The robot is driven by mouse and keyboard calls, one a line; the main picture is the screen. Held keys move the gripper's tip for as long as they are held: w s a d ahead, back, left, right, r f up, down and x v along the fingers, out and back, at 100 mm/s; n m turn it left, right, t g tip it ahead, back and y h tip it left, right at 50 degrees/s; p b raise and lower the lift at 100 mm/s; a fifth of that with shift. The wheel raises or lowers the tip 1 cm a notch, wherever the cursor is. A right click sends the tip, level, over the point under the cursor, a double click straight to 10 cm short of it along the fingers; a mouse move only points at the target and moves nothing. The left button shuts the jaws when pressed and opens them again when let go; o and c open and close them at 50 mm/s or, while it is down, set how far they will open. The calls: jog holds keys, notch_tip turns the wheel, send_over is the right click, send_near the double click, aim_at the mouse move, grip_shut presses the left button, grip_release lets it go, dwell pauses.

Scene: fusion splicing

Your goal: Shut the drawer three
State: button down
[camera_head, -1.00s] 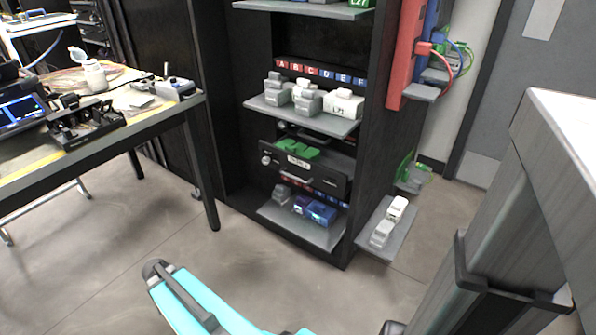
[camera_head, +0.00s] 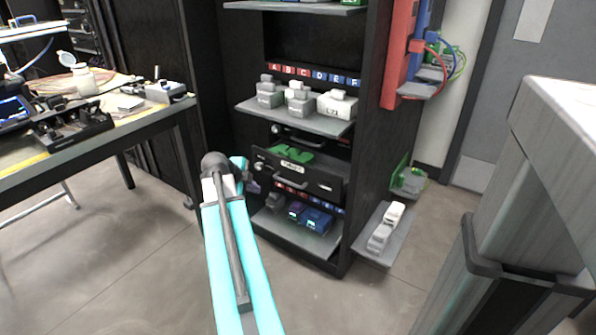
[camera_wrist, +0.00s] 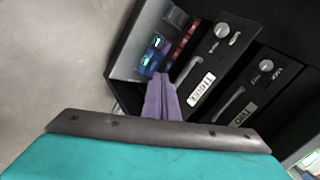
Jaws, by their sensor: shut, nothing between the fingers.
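Drawer three (camera_head: 322,183) is a black drawer in the dark cabinet, pulled out, with a pale label, a knob, a bar handle and green parts showing inside. Its front also shows in the wrist view (camera_wrist: 213,66), turned on its side. My gripper (camera_wrist: 161,78) has purple fingers, shut together with nothing between them. They are close to the drawer's front, beside its label; I cannot tell whether they touch it. In the head view my teal arm reaches to the drawer's left side and hides most of the gripper.
Another drawer (camera_wrist: 262,80) sits beside it in the wrist view. A lower shelf (camera_head: 283,232) holds small blue and grey boxes, and an upper shelf (camera_head: 322,124) holds grey and white ones. A side tray (camera_head: 374,252) sticks out at right. A workbench (camera_head: 150,122) stands at left.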

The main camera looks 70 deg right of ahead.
jog(key=s+d+r+m+g+h, duration=0.1)
jog(key=s+d+r+m, duration=0.3)
jog(key=s+d+r, duration=0.2)
jog(key=shift+s+r+m+b, duration=0.4)
jog(key=shift+s+r, duration=0.3)
jog(key=shift+r, duration=0.1)
jog(key=shift+d+f, duration=0.1)
jog(key=shift+d, duration=0.05)
jog(key=b, duration=0.5)
send_near(303, 168)
jog(key=shift+x, duration=2.8)
jog(key=shift+w+f, duration=0.1)
jog(key=shift+f, duration=0.05)
